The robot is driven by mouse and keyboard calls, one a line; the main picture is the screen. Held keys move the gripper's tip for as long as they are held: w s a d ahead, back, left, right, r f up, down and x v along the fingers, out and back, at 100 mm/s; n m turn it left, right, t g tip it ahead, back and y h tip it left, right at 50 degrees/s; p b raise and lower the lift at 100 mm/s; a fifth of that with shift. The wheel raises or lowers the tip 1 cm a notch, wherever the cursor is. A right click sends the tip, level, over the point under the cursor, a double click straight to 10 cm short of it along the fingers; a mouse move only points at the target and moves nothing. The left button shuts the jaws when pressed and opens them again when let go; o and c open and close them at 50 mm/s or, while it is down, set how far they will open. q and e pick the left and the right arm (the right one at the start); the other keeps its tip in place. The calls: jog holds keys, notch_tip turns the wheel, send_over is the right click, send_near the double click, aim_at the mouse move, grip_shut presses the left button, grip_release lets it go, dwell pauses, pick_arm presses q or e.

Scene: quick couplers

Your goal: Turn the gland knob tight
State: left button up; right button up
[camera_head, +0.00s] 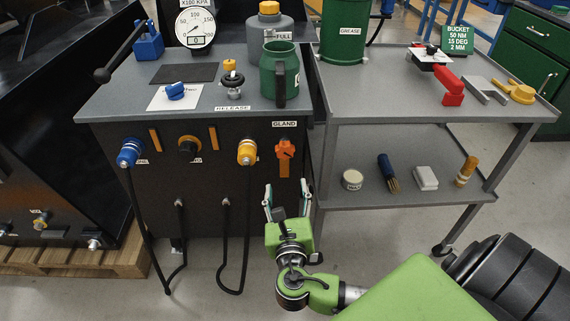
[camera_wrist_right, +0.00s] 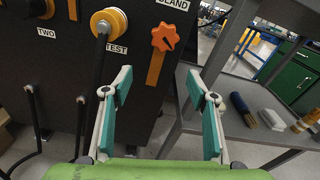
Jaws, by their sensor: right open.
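The gland knob (camera_head: 285,149) is an orange lobed knob on the right of the black front panel, below a GLAND label (camera_head: 284,124). It also shows in the right wrist view (camera_wrist_right: 165,37), top centre, with a dark pointer mark and an orange strip below it. My right gripper (camera_head: 287,188) is below the knob in the head view, apart from it. Its two fingers are spread wide and empty; in the right wrist view (camera_wrist_right: 160,85) the knob shows above and between the fingertips. My left gripper is not in view.
A yellow coupler (camera_head: 247,151) with a black hose is left of the knob. A blue coupler (camera_head: 130,151) is farther left. A grey cart (camera_head: 400,116) stands right of the panel, its near leg close to the knob. Open floor lies in front.

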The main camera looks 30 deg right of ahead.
aim_at(285, 154)
jog(key=shift+n+h, duration=0.3)
jog(key=w+d, duration=0.1)
jog(key=w, duration=0.1)
jog(key=w+d+r+b, duration=0.1)
jog(key=w, duration=0.1)
jog(key=w+d+r, duration=0.1)
jog(key=w+d, duration=0.1)
jog(key=shift+w+r+b, duration=0.1)
jog(key=shift+w+b, duration=0.1)
jog(key=shift+b, duration=0.2)
jog(key=x, duration=0.4)
jog(key=shift+w+b, duration=0.1)
jog(key=shift+b, duration=0.3)
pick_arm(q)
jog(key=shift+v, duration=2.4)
pick_arm(e)
jog(key=shift+x, duration=0.8)
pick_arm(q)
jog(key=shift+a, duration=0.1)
pick_arm(e)
jog(key=shift+c, duration=0.3)
jog(key=c, duration=1.1)
